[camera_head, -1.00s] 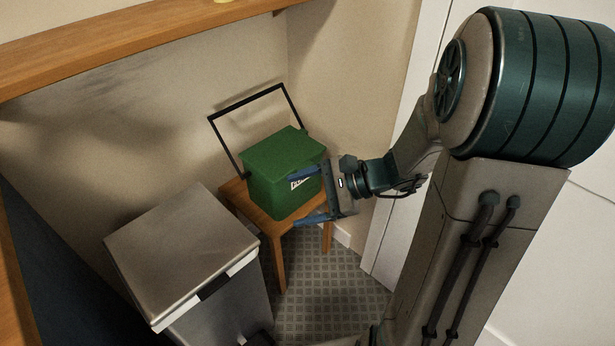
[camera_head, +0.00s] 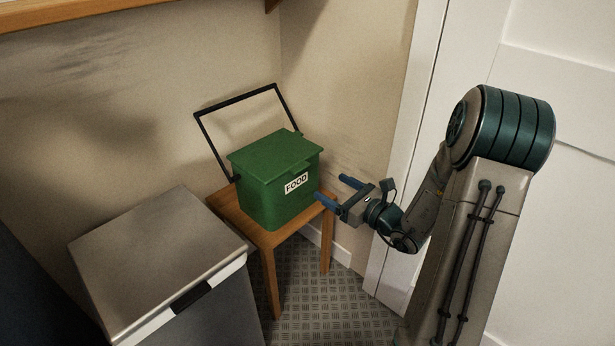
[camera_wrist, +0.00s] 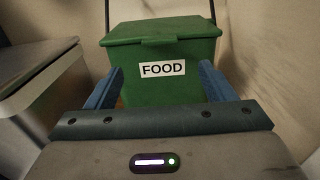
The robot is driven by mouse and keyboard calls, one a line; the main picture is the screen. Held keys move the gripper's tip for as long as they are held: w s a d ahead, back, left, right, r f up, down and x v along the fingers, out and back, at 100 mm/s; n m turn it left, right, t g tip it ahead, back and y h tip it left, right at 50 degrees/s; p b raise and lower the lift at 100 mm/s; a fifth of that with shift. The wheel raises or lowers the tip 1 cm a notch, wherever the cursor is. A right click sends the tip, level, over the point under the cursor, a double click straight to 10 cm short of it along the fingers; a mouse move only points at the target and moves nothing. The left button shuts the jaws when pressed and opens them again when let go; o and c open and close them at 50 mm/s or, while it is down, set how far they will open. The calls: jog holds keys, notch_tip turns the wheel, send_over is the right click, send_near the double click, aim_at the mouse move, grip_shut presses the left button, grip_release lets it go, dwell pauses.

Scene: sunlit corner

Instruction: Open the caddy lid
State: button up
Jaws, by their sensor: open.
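The green caddy (camera_head: 272,200) with a white FOOD label stands on a small wooden stool. Its green lid (camera_head: 272,151) is down on top, and its black handle is raised behind it. My gripper (camera_head: 333,188) is open and empty, to the right of the caddy's front face, with blue fingers pointing toward it. In the wrist view the caddy (camera_wrist: 160,88) is straight ahead, with the lid's front edge (camera_wrist: 160,40) above the label. The open fingers (camera_wrist: 160,84) show on either side of the label, lower than the lid.
The wooden stool (camera_head: 266,238) stands in a wall corner. A metal bin (camera_head: 160,255) with a flat lid is close on the left. A wooden shelf (camera_head: 90,14) runs along the upper left wall. A white door (camera_head: 555,190) is on the right.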

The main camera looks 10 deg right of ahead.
aim_at(303, 170)
jog(key=b+x, duration=0.2)
jog(key=x, duration=0.8)
